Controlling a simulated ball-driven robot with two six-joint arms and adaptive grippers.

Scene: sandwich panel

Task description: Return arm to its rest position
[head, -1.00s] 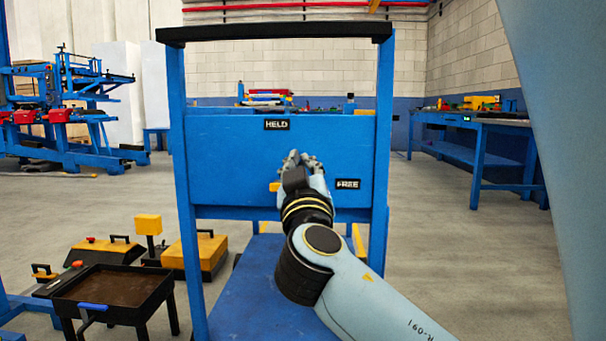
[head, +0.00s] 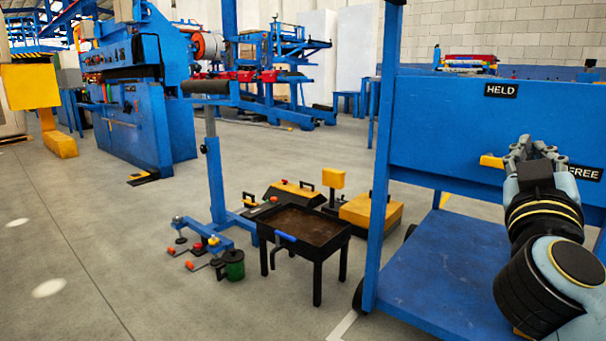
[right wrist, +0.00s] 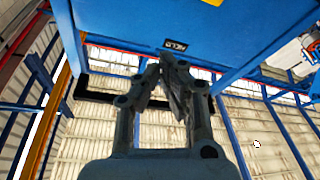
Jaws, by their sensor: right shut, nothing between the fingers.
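My right arm reaches in from the lower right of the head view. Its gripper (head: 533,148) is shut and empty in front of the blue panel (head: 440,118). A yellow lever (head: 492,161) sticks out just left of the gripper; its other end is hidden behind the gripper. The label HELD (head: 501,90) is above and left of the gripper; the label FREE (head: 586,173) is partly covered by it. In the right wrist view the closed fingers (right wrist: 165,70) point at the panel (right wrist: 130,18), just below the HELD label (right wrist: 175,45). I cannot tell whether they touch it. My left gripper is out of view.
The panel's blue frame has a post (head: 381,170) and a lower shelf (head: 440,262). A black tray table (head: 318,252) stands left of it, with yellow boxes (head: 371,211) behind and a green can (head: 232,265) beside it. Open floor (head: 110,240) lies farther left.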

